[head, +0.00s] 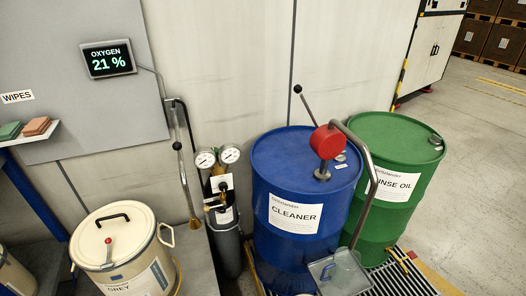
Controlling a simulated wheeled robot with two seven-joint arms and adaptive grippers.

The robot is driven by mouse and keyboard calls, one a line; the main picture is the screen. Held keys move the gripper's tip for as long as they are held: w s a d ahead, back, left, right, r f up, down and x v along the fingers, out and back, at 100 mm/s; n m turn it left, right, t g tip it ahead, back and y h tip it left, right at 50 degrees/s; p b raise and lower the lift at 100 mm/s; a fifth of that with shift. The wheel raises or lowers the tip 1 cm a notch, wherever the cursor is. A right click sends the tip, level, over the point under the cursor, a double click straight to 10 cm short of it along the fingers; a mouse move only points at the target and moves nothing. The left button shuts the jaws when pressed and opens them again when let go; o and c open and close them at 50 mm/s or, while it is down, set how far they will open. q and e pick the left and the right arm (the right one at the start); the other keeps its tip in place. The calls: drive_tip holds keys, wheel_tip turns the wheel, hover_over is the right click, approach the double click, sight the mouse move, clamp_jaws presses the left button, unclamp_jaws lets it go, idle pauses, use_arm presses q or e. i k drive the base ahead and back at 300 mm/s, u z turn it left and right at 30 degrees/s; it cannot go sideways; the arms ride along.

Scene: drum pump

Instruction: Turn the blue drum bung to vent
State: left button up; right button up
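The blue drum (275,215) labelled CLEANER stands right of the middle in the head view. A pump with a red round head (327,141) is mounted on its lid (285,150), with a black-knobbed lever and a bent grey outlet pipe (367,165). A small grey bung (341,157) seems to sit on the lid just right of the pump, partly behind it. Its turn position is too small to tell. A small white label (342,166) lies beside it. Neither of my grippers is in view.
A green drum (385,185) labelled RINSE OIL stands close behind on the right. A gas cylinder (228,245) with gauges and a cream bin (120,245) stand left. The oxygen display (108,59) reads 21 %.

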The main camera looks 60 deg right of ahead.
sight(341, 158)
drive_tip(key=u, duration=0.8)
drive_tip(key=k, duration=0.8)
drive_tip(key=z, duration=1)
